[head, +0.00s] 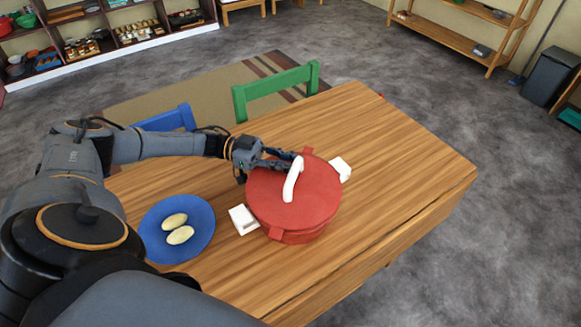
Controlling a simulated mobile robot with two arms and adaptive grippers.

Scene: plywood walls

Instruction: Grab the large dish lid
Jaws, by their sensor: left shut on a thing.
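A large red dish lid (315,201) with a white arched handle (292,180) sits on a red round pot (300,237) on the wooden table. White blocks show at two sides of the pot, one at the lower left (243,219) and one at the upper right (341,168). My left gripper (294,163) reaches in from the left over the lid. Its fingers are shut at the upper end of the white handle. The lid looks seated on the pot. My right gripper is not in view.
A blue plate (151,233) with two pale oval pieces lies left of the pot. A green chair (275,90) and a blue chair (165,121) stand at the far table edge. The table's right part (410,160) is clear. Shelves line the back walls.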

